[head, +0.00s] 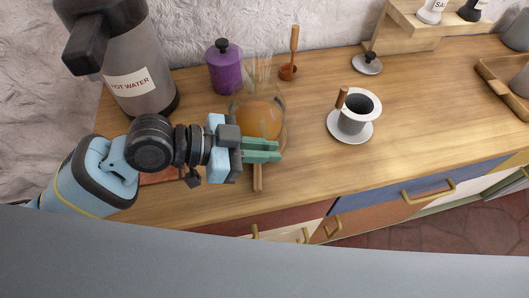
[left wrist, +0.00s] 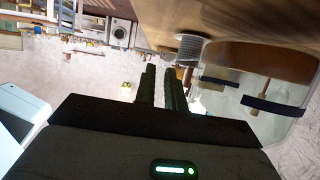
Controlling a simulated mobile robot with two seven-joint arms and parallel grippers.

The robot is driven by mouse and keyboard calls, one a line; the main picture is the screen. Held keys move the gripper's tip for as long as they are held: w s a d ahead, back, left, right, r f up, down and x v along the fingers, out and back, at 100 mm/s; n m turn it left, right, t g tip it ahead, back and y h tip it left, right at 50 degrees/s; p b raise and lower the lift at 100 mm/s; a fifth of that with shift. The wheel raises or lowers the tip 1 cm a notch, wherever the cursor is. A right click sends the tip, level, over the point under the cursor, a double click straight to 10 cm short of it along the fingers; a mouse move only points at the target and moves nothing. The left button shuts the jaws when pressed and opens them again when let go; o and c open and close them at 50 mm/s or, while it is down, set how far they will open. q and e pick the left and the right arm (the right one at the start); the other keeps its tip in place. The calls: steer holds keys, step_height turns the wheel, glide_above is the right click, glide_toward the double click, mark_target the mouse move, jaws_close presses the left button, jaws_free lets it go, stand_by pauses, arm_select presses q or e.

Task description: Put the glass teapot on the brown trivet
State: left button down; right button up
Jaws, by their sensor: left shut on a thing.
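The glass teapot (head: 258,117), clear with amber liquid inside, is just beyond my left gripper in the head view. It fills the right side of the left wrist view (left wrist: 262,68). My left gripper (head: 268,150), with green fingers, is shut on the teapot's wooden handle, whose end (head: 258,180) sticks out below the fingers. I cannot tell whether the teapot touches the counter. A flat reddish-brown piece (head: 162,178), apparently the brown trivet, lies at the counter's left, mostly hidden under my left arm. My right gripper is not in view.
A hot water dispenser (head: 128,82) stands at the left, beside a purple canister (head: 224,70). A copper scoop (head: 289,70) stands behind the teapot. A white dripper cup on a saucer (head: 350,131) is to the right. Counter room is free farther right.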

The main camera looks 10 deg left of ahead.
arm_select(q)
steer(key=shift+f, duration=0.9)
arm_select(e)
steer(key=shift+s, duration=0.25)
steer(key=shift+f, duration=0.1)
arm_select(q)
steer(key=shift+f, duration=0.15)
steer(key=c, duration=1.5)
jaws_free()
